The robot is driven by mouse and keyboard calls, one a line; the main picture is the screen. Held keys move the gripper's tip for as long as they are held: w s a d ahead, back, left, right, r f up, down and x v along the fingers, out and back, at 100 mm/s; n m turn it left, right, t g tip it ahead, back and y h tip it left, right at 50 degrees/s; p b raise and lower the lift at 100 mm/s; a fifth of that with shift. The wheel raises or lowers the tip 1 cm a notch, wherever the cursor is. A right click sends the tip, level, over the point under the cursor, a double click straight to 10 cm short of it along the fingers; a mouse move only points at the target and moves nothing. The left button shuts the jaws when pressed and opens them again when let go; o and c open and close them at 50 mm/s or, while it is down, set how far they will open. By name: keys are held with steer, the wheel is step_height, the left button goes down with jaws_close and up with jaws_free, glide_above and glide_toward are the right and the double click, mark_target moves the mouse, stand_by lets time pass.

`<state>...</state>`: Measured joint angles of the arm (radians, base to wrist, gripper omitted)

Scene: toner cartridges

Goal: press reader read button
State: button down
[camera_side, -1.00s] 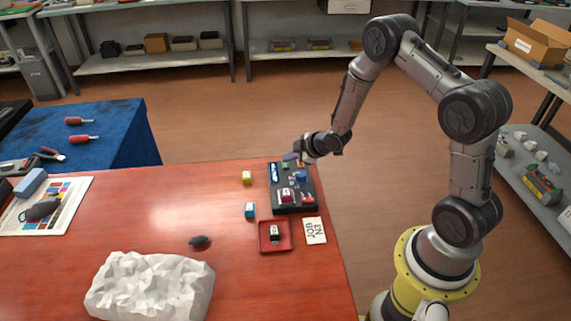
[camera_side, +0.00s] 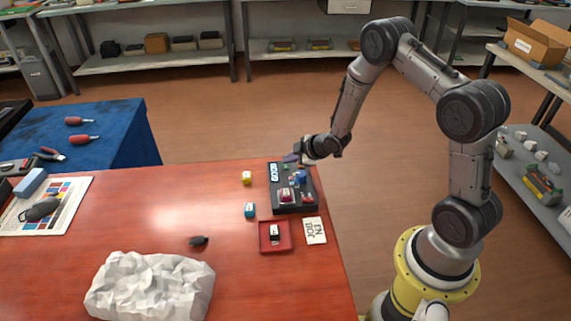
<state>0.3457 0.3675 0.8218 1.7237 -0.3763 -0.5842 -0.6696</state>
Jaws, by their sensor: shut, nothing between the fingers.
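The reader (camera_side: 292,208) is a black box near the right edge of the red table. Its lit narrow screen (camera_side: 274,173) at the left shows a row of pale marks. A magenta cartridge (camera_side: 286,196) sits on the reader, towards the front. A blue part (camera_side: 301,177) and a small red part (camera_side: 308,199) are on its right side. My gripper (camera_side: 290,158) is shut and empty, low over the reader's back end. A small green spot shows beside the fingertips, partly hidden. I cannot tell whether the fingertips touch the reader.
A yellow cartridge (camera_side: 247,178) and a cyan cartridge (camera_side: 250,210) stand left of the reader. A red tray (camera_side: 263,247) with a black cartridge (camera_side: 275,232) and a white card (camera_side: 314,230) lie in front. A crumpled white mass (camera_side: 150,290) lies at the front left.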

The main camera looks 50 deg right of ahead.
mark_target(289, 166)
stand_by(0.4)
steer(key=shift+r, duration=0.8)
steer(key=shift+r, duration=2.55)
